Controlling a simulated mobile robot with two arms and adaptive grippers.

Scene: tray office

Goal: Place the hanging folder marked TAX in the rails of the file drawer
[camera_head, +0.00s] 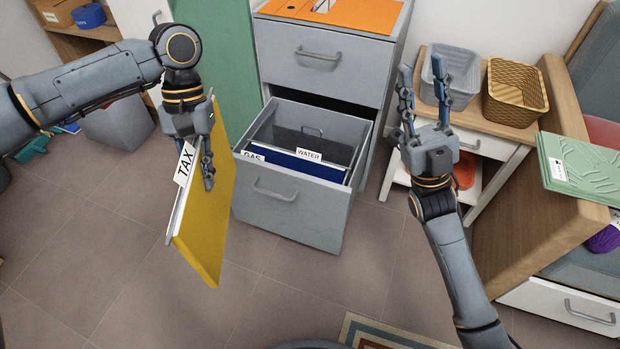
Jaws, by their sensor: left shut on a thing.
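The yellow hanging folder marked TAX (208,225) is held in the air by my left gripper (205,165), which is shut on its top edge near the white TAX tab. The folder hangs tilted, to the left of the drawer. The file drawer (290,205) is pulled out of the grey cabinet. In it are a blue folder tabbed WATER (305,164) and a tab reading GAS at the left; much of the drawer's inside and its rails are hard to make out. My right gripper (425,90) is open and empty, pointing up to the right of the drawer.
The grey cabinet (325,60) stands behind the drawer with an orange sheet on top. A side table with a grey basket (450,72) and a wicker basket (515,92) is at the right. A green folder (585,165) lies far right.

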